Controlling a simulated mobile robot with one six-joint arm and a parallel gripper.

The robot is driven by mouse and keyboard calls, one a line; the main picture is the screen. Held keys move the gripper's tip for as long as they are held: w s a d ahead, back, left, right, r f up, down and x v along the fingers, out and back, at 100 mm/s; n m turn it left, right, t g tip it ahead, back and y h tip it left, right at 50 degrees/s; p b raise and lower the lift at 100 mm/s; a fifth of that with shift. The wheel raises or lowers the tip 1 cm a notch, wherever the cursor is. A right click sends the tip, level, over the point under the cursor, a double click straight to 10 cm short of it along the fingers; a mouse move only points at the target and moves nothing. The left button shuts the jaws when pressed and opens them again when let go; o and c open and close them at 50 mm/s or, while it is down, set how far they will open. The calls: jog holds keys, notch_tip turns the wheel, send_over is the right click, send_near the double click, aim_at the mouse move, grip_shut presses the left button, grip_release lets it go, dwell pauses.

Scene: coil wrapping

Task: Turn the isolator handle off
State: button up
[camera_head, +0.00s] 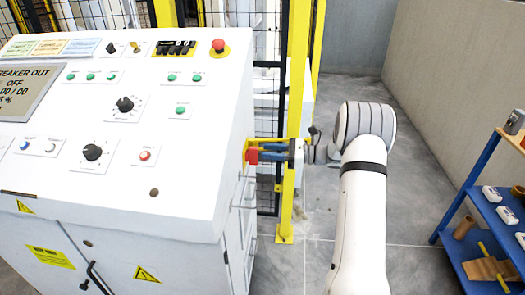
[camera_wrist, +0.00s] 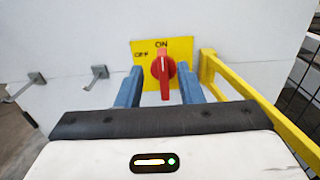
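The isolator handle (camera_wrist: 164,70) is a red rotary knob on a yellow plate (camera_wrist: 183,47) on the white cabinet's side. Its grip bar stands upright; the plate reads "ON" at the top and "OFF" at the left. My gripper (camera_wrist: 161,80) faces it with blue fingers apart, one on each side of the handle, with visible gaps. In the head view the red handle (camera_head: 252,156) shows at the cabinet's right side, with my gripper (camera_head: 264,152) just right of it. Whether the fingertips reach past the handle's front is unclear.
The white control cabinet (camera_head: 130,190) fills the left. A yellow rail (camera_wrist: 235,90) runs close to the right finger. Hooks (camera_wrist: 97,75) stick out of the panel at left. A yellow post (camera_head: 297,70) with mesh stands behind my gripper, and a blue shelf (camera_head: 470,180) stands at right.

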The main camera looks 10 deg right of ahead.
aim_at(252, 156)
jog(key=x, duration=0.4)
jog(key=shift+a, duration=0.1)
jog(key=shift+c, duration=0.4)
